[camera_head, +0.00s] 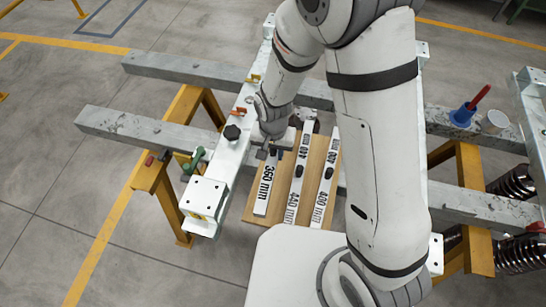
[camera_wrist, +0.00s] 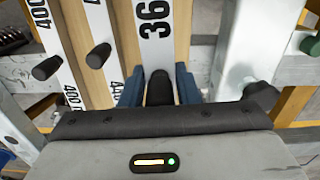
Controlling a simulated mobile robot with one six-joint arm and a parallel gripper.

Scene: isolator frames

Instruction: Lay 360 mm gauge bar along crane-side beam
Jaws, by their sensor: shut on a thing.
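The white 360 mm gauge bar (camera_head: 264,187) lies on a wooden board (camera_head: 249,210), leftmost of three labelled bars. My gripper (camera_head: 273,150) is at its far end. In the wrist view my gripper (camera_wrist: 160,86) has its blue fingers either side of the bar's black knob (camera_wrist: 159,90) and is shut on it. The bar's face with "36" (camera_wrist: 155,22) shows there; I see no clear gap under the bar. A white frame beam (camera_head: 226,160) runs just left of the board. I cannot tell which beam is the crane-side one.
The 440 mm bar (camera_head: 298,180) and 400 mm bar (camera_head: 325,180) lie to the right. Grey beams (camera_head: 150,128) cross on yellow trestles (camera_head: 167,175). A blue holder (camera_head: 463,116) and cup (camera_head: 494,122) stand at right.

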